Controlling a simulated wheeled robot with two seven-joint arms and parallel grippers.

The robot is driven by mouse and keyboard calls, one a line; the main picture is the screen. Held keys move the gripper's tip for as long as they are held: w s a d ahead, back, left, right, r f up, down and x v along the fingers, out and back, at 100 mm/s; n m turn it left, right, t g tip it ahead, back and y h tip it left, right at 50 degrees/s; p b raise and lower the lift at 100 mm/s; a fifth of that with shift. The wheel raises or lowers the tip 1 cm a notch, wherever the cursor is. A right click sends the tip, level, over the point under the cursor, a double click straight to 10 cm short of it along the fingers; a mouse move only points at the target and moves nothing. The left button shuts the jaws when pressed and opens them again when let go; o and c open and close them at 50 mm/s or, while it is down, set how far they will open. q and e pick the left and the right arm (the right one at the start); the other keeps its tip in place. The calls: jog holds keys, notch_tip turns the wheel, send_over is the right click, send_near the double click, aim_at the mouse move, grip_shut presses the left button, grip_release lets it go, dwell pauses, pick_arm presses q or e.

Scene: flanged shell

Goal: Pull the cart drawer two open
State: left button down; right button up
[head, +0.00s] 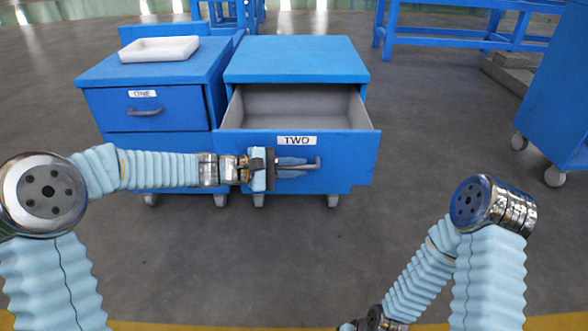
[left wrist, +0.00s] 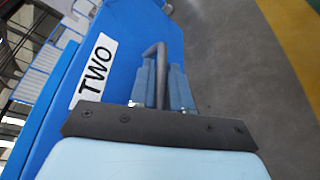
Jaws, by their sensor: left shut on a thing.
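The blue cart drawer labelled TWO (head: 345,145) is pulled out from its cabinet (head: 295,60), and its empty grey inside shows. Its grey bar handle (head: 314,165) is on the front panel below the label. My left gripper (head: 290,165) comes in from the left and is shut on the handle. In the left wrist view the handle (left wrist: 153,50) stands between the two light blue fingers, beside the TWO label (left wrist: 94,70). My right arm is at the lower right of the head view; its gripper is not clearly visible.
A matching cabinet with closed drawer ONE (head: 145,108) stands at the left, with a white tray (head: 160,49) on top. A blue wheeled cart (head: 560,95) is at the right edge. The floor in front and to the right of drawer TWO is clear.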

pick_arm(q)
jog(key=shift+s, duration=0.35)
pick_arm(e)
jog(key=shift+s+f, duration=0.1)
jog(key=shift+s, duration=0.2)
pick_arm(q)
jog(key=c, duration=1.4)
grip_release()
jog(key=shift+c, duration=0.2)
jog(key=p+v, duration=0.2)
jog(key=v, duration=1.1)
jog(key=shift+s+a, duration=0.15)
jog(key=shift+a, duration=0.2)
pick_arm(e)
jog(key=shift+r, duration=0.95)
pick_arm(q)
jog(key=shift+r, duration=0.1)
